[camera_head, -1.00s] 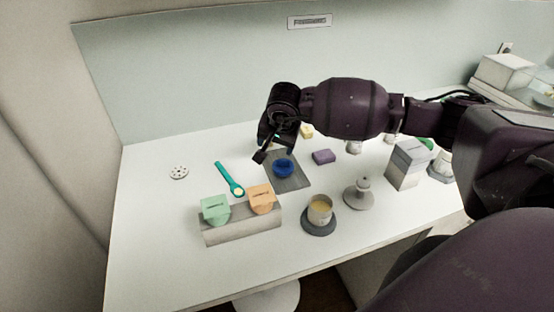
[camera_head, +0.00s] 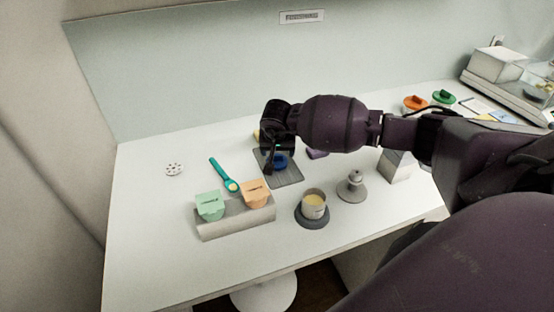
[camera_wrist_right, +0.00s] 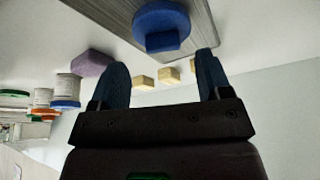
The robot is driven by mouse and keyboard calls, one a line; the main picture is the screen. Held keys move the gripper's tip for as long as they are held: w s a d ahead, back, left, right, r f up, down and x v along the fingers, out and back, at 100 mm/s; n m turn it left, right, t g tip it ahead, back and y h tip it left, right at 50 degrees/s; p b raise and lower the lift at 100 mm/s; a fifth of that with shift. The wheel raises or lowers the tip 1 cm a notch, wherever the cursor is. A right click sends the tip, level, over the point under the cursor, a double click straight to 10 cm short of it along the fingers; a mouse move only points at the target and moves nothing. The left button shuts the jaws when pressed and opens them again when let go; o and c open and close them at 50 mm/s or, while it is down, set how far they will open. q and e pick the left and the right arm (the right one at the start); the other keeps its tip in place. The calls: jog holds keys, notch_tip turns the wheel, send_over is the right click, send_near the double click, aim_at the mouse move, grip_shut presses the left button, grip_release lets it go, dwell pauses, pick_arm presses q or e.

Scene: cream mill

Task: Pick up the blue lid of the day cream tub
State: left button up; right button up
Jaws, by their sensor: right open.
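A round blue lid (camera_head: 281,160) with a square knob lies on the dark grey mat (camera_head: 287,179) in the head view, partly hidden by my right gripper (camera_head: 271,168). In the right wrist view the blue lid (camera_wrist_right: 162,22) lies just beyond the fingertips, roughly centred between them. My right gripper (camera_wrist_right: 162,62) is open, with nothing between its fingers. A white tub with a blue top (camera_wrist_right: 67,92) shows at the left of the wrist view. I cannot tell which tub is the day cream. My left gripper is not in view.
A purple block (camera_head: 317,154) is right of the mat, and several yellow blocks (camera_wrist_right: 145,83) show past the fingers. A teal spoon (camera_head: 222,174) and a grey holder (camera_head: 236,220) with green and orange pieces are left. A cup (camera_head: 314,205) and grey stand (camera_head: 351,188) are in front.

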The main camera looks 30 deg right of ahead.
aim_at(277, 155)
jog(key=shift+x, duration=1.9)
jog(key=shift+w+a, duration=0.1)
jog(key=shift+a, duration=0.05)
jog(key=c, duration=0.5)
jog(key=shift+c, duration=0.2)
